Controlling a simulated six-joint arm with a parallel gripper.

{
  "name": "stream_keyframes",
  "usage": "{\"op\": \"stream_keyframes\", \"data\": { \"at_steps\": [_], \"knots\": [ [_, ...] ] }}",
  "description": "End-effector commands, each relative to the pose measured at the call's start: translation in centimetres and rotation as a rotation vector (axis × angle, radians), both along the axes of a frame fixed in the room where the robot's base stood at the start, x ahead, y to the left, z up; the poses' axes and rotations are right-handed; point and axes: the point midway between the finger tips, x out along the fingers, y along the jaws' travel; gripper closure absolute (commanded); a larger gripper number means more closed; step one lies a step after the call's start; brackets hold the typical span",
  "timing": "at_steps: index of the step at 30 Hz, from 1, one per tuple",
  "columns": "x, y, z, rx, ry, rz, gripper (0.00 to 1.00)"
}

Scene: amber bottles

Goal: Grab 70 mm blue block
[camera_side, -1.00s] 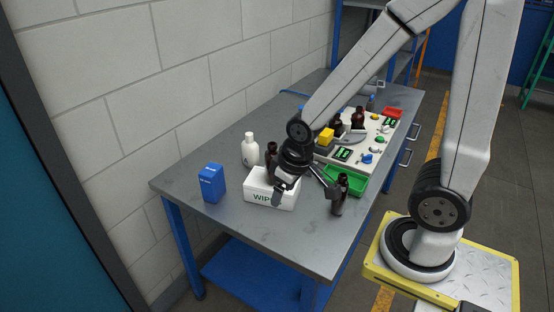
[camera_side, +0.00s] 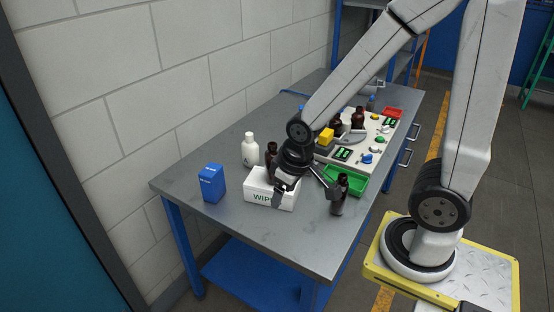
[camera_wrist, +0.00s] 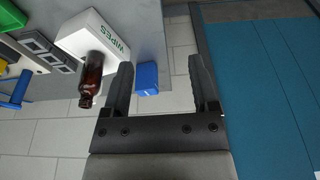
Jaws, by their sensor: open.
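The blue block (camera_side: 212,183) stands upright on the grey table near its left end in the side view. In the wrist view the blue block (camera_wrist: 147,78) shows beyond the fingers, between them and closer to the left finger. My gripper (camera_side: 305,192) is above the table, to the right of the block and apart from it, in front of the white wipes box. In the wrist view my gripper (camera_wrist: 163,82) has its two dark fingers spread wide with nothing between them.
A white wipes box (camera_side: 270,190) stands between the block and my gripper. A brown bottle (camera_side: 340,195) is close to the right finger. A white bottle (camera_side: 250,150) stands behind the box. A green tray (camera_side: 346,180) lies further right. The table front (camera_side: 240,228) is clear.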

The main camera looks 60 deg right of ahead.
Motion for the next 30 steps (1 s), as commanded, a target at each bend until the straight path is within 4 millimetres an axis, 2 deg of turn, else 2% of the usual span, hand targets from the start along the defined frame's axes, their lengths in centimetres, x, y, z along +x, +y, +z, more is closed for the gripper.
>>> {"op": "stream_keyframes", "data": {
  "at_steps": [1,2,11,17,23,30],
  "knots": [
    [0.0,0.0,0.0,0.000,0.000,0.000,0.06],
    [0.0,0.0,0.0,0.000,0.000,0.000,0.00],
    [0.1,0.0,0.0,-0.003,0.003,0.008,0.00],
    [1.4,0.0,-0.2,-0.036,0.035,0.086,0.00],
    [4.4,-0.1,-0.8,-0.120,0.111,0.270,0.00],
    [9.0,-0.6,-2.0,-0.265,0.233,0.541,0.00]
  ]
}}
